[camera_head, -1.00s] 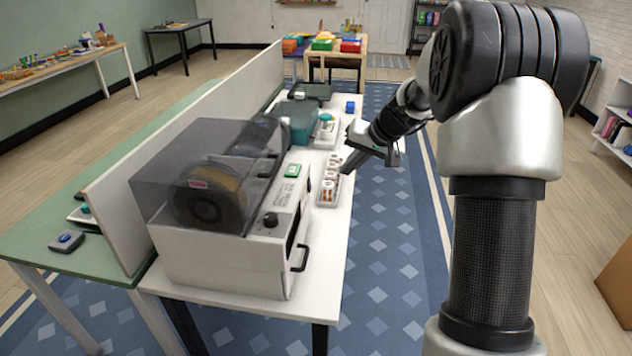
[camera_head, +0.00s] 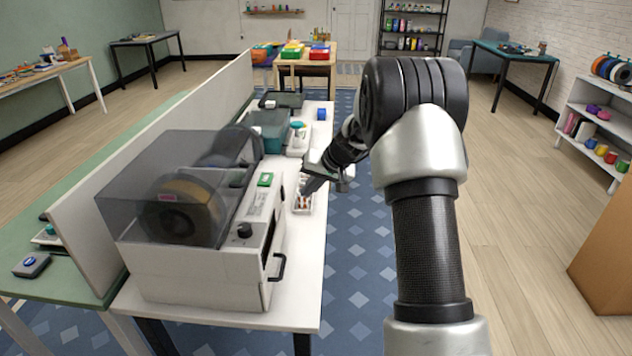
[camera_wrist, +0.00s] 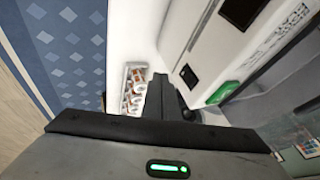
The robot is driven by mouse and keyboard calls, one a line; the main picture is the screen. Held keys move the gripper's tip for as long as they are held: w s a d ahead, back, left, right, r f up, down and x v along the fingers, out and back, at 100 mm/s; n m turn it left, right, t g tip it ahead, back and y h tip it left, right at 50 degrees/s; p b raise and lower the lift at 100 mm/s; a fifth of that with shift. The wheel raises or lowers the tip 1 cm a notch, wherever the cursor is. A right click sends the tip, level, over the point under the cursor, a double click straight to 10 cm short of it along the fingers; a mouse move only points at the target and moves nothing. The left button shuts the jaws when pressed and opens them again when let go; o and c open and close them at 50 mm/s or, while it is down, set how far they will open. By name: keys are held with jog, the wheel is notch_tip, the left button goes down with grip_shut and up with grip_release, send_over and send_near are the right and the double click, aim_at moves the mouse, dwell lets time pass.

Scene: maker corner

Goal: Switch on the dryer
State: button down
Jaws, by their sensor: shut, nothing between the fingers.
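The dryer is a white box (camera_head: 195,278) with a smoky clear lid (camera_head: 165,180) over dark spools, on the near end of the white table. Its sloped front panel has a green switch (camera_head: 265,180), a black knob (camera_head: 244,230) and printed text. A black handle (camera_head: 279,268) sits on its front side. The green switch also shows in the wrist view (camera_wrist: 224,88). My gripper (camera_head: 308,186) is shut and empty, just right of the dryer's far end, above a small white tray (camera_head: 303,204). In the wrist view my fingers (camera_wrist: 168,98) appear left of the switch, apart from it.
A white divider (camera_head: 75,232) runs along the dryer's left side. Open floor with a blue rug (camera_head: 352,270) lies to the right.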

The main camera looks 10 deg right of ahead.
aim_at(283, 193)
jog(key=shift+w+a+f, duration=0.25)
jog(key=shift+w+a, duration=0.05)
jog(key=shift+a, duration=0.4)
jog(key=shift+w+a+f, duration=0.25)
jog(key=shift+w+a, duration=0.05)
jog(key=shift+a, duration=0.35)
jog(key=shift+w+a+f, duration=0.25)
jog(key=shift+w+a, duration=0.05)
jog(key=shift+a, duration=0.4)
jog(key=shift+w+a+b, duration=0.1)
jog(key=shift+a+b, duration=0.1)
jog(key=shift+b, duration=0.6)
jog(key=shift+r, duration=0.15)
jog(key=shift+r+p, duration=0.35)
jog(key=shift+r, duration=0.3)
jog(key=shift+d, duration=0.1)
